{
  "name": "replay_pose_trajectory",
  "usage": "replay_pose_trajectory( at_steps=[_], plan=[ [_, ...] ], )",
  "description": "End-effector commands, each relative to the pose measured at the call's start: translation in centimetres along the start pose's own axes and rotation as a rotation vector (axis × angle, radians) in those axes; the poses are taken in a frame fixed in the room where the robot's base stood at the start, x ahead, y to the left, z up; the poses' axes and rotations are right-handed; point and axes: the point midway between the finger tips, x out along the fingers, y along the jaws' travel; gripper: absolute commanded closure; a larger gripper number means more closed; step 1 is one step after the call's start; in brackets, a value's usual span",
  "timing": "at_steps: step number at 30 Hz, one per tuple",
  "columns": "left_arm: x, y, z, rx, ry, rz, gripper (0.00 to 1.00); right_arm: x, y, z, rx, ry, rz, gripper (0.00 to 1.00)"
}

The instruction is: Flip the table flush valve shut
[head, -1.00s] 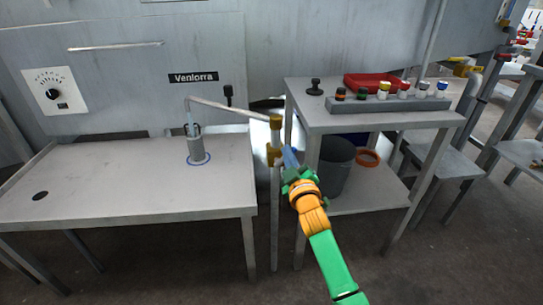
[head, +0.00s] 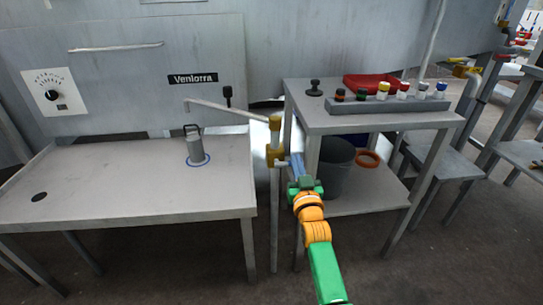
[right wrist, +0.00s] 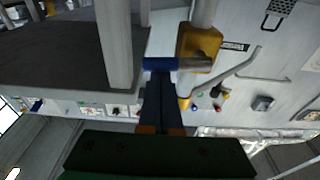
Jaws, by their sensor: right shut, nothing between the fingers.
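The valve (head: 275,156) is a yellow-brass body on an upright pipe between the table and the shelf stand; it also shows in the right wrist view (right wrist: 199,45). Its lever with a blue grip (right wrist: 160,64) points sideways out of the body, across the pipe. My right gripper (head: 295,163) is shut and empty, its fingertips at the lever's blue end, seemingly touching it. A spout (head: 225,109) runs left from the pipe toward a metal canister (head: 195,150) on the table. No water shows under the spout. My left gripper is out of view.
The grey table (head: 110,195) is at left, with a dark hole in its top. The shelf stand (head: 330,119) at right carries a rack of coloured-cap cylinders (head: 390,105) and a red tray (head: 371,81). A grey bucket (head: 335,168) stands on its lower shelf.

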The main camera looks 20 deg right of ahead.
Motion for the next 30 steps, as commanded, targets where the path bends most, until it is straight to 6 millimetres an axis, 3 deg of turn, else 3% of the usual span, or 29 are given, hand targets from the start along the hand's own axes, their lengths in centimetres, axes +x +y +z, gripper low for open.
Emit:
replay_pose_trajectory(
  at_steps=[21, 25, 29, 30],
  plan=[
    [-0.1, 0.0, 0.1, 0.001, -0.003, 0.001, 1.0, 0.0, 0.1, 0.1, 0.041, -0.001, 0.006, 1.0],
    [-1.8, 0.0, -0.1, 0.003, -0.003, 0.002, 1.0, 0.4, 0.1, -1.6, 0.041, 0.0, 0.005, 1.0],
    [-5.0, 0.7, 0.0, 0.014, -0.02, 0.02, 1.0, 1.3, 0.3, -5.0, 0.041, 0.001, 0.005, 1.0],
    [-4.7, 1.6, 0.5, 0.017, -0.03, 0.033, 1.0, 0.1, 0.3, -4.2, 0.042, -0.004, 0.004, 1.0]
  ],
)
